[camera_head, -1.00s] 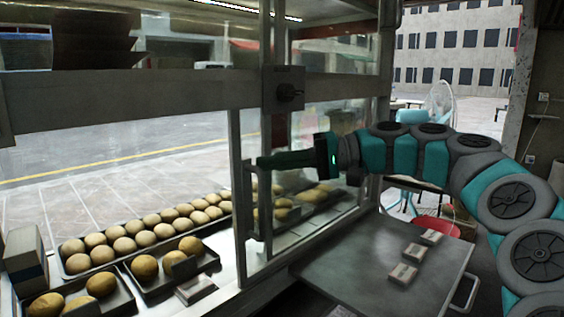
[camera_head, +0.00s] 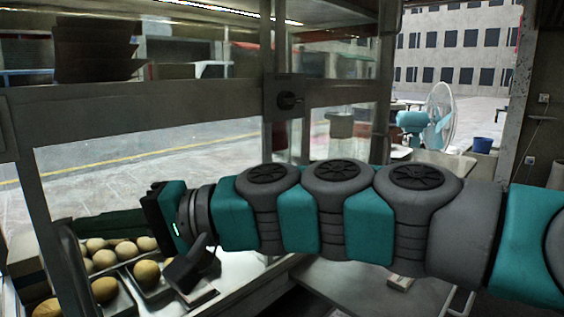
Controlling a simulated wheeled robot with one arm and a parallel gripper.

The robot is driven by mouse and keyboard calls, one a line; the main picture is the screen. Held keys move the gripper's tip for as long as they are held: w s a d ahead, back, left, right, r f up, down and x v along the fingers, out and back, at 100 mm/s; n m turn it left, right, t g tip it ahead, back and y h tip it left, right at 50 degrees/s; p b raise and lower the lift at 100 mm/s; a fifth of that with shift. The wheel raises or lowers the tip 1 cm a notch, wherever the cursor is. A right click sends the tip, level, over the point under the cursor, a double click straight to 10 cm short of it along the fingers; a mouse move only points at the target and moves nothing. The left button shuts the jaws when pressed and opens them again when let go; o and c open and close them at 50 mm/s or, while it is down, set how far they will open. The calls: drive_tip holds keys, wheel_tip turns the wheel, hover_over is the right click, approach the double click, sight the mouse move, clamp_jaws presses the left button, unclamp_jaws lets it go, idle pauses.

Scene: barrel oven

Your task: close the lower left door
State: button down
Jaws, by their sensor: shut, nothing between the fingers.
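The lower left door is a glass panel with a grey metal upright (camera_head: 42,190), now at the far left of the view. Its dark bar handle (camera_head: 72,262) stands just beside that upright. My gripper (camera_head: 85,228) is shut and empty, with its dark green fingers pointing left close to the upright and the handle top. Whether the fingertips touch the door cannot be told. My arm crosses the picture from the right and hides much of the lower opening.
Trays of round buns (camera_head: 148,272) lie behind the opening at lower left. A horizontal grey beam (camera_head: 170,112) with a black knob (camera_head: 288,100) runs above my arm. A grey worktop (camera_head: 340,285) lies below it. A fan (camera_head: 438,115) stands behind at right.

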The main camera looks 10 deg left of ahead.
sight(65, 246)
drive_tip(key=s+a+p, duration=0.1)
drive_tip(key=s+a, duration=0.4)
drive_tip(key=s, duration=0.2)
drive_tip(key=shift+a, duration=0.1)
idle(0.5)
drive_tip(key=w+d, duration=0.1)
drive_tip(key=w, duration=0.1)
drive_tip(key=w+d+r, duration=0.1)
drive_tip(key=d, duration=0.1)
drive_tip(key=shift+w+d, duration=0.2)
drive_tip(key=shift+w, duration=0.15)
drive_tip(key=w+d+r, duration=0.1)
drive_tip(key=d, duration=0.8)
drive_tip(key=shift+r, duration=0.15)
